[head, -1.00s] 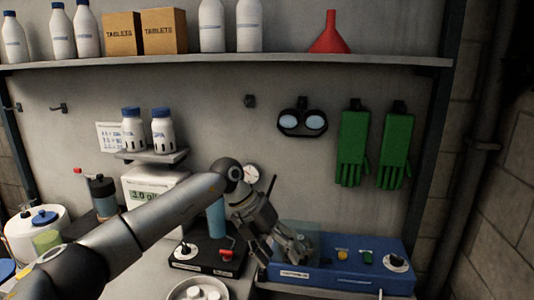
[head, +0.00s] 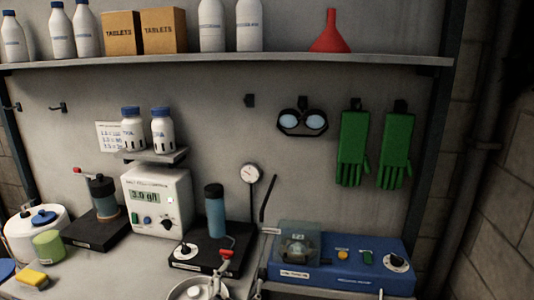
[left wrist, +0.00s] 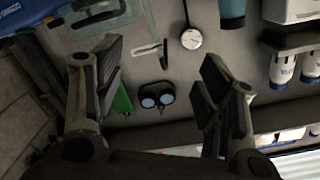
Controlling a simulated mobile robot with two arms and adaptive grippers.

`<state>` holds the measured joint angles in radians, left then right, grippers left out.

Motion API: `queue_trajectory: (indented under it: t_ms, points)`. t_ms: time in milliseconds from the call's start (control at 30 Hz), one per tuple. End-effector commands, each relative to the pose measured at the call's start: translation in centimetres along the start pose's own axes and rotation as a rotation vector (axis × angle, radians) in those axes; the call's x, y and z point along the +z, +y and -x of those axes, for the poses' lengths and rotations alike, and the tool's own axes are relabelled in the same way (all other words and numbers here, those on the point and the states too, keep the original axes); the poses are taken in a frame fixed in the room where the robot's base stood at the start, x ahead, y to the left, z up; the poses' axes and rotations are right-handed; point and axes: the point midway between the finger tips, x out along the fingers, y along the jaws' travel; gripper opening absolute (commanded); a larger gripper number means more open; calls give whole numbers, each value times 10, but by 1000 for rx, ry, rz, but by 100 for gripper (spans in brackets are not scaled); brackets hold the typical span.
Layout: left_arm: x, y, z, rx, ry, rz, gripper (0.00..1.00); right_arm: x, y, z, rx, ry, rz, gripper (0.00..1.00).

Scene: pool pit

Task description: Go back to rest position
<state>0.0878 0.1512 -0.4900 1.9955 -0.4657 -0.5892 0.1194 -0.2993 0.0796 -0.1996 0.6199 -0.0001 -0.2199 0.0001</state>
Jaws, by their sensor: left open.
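My left gripper (left wrist: 160,65) shows in the left wrist view with its two dark fingers spread wide. Nothing is between them. That view is turned over, and the goggles (left wrist: 157,96), a dial gauge (left wrist: 192,39) and a blue cylinder (left wrist: 232,10) lie beyond the fingers. I cannot make out my left arm or gripper in the head view. My right gripper is in neither view.
In the head view, the blue unit (head: 330,278) with a clear cover stands at the bench's right. The grey controller box (head: 158,203), a pan (head: 198,289) and a yellow sponge (head: 32,278) are further left. A shelf (head: 250,59) runs above.

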Motion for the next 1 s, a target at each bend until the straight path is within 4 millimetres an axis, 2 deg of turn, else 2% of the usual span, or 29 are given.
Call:
queue_trajectory:
  t_ms: [33,100,167,200,300,500,700,767,800,1000]
  points:
    - [35,-2,21,0,-122,61,64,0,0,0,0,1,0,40]
    - [79,-3,52,8,-291,134,64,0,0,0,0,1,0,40]
    - [112,-1,82,21,-430,190,64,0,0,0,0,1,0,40]
    - [132,2,104,33,-517,223,64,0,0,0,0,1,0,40]
    - [167,8,154,67,-698,284,64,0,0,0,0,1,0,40]
    - [202,21,234,135,-952,360,64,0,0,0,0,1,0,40]
    - [216,30,302,200,-1141,407,64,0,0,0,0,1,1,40]
    - [218,33,321,220,-1193,418,64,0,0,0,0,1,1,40]
    - [225,37,323,227,-1208,420,64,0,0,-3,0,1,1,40]
    - [273,61,307,233,-1220,417,64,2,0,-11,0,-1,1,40]
